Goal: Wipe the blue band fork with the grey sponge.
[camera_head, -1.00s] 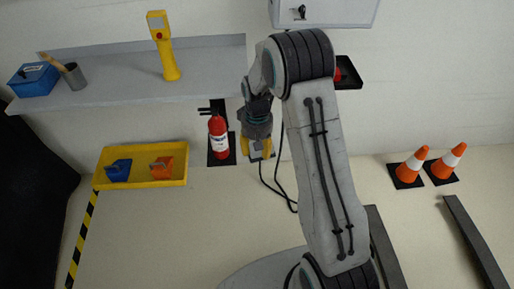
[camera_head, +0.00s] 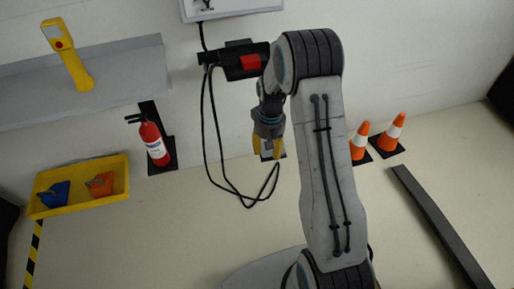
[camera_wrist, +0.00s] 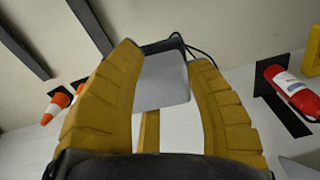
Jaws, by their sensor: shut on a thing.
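My gripper (camera_head: 269,152) has yellow fingers and hangs pointing down in the middle of the head view. It is shut on a pale grey, flat-faced block, which matches the grey sponge (camera_wrist: 163,82) in colour. In the wrist view the block shows between the fingertips, with a dark upper edge. In the head view only a small pale bit of it shows by the fingertips. A narrow yellowish strip shows below it between the fingers; I cannot tell what it is. No fork with a blue band is visible in either view.
A grey shelf (camera_head: 120,72) with a yellow handheld device (camera_head: 68,58) is at upper left. A yellow tray (camera_head: 112,194) holds a blue and an orange item. A red extinguisher (camera_head: 154,143) stands by the wall. Black cables (camera_head: 222,178) hang behind my gripper. Two cones (camera_head: 392,132) stand right.

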